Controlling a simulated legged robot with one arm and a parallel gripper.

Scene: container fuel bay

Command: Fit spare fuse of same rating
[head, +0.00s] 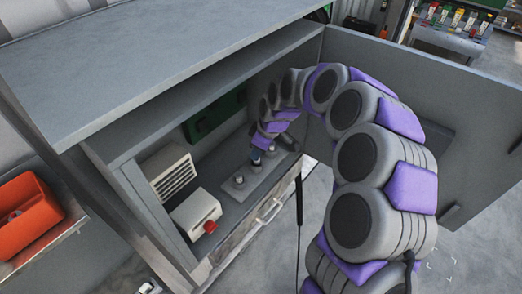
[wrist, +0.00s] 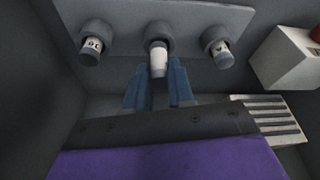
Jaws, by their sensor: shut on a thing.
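Three round dark holders sit in a row on a grey plate (wrist: 205,18) inside the cabinet. The middle holder (wrist: 159,34) has a white fuse (wrist: 158,62) at its mouth, lined up with it. My gripper (wrist: 159,82) has its two blue fingers on either side of this fuse and is shut on it. The left fuse (wrist: 91,46) bears a dark marking that I cannot read surely. The right fuse (wrist: 221,50) has a marking too small to read. In the head view my gripper (head: 257,157) is at the plate (head: 233,196), partly hidden by my arm.
The cabinet (head: 150,85) has a top shelf close above my arm and an open door (head: 465,140) on the right. A white box with a red knob (head: 210,227) and a vented white unit (head: 172,173) stand left of the plate. An orange bin (head: 28,215) is outside.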

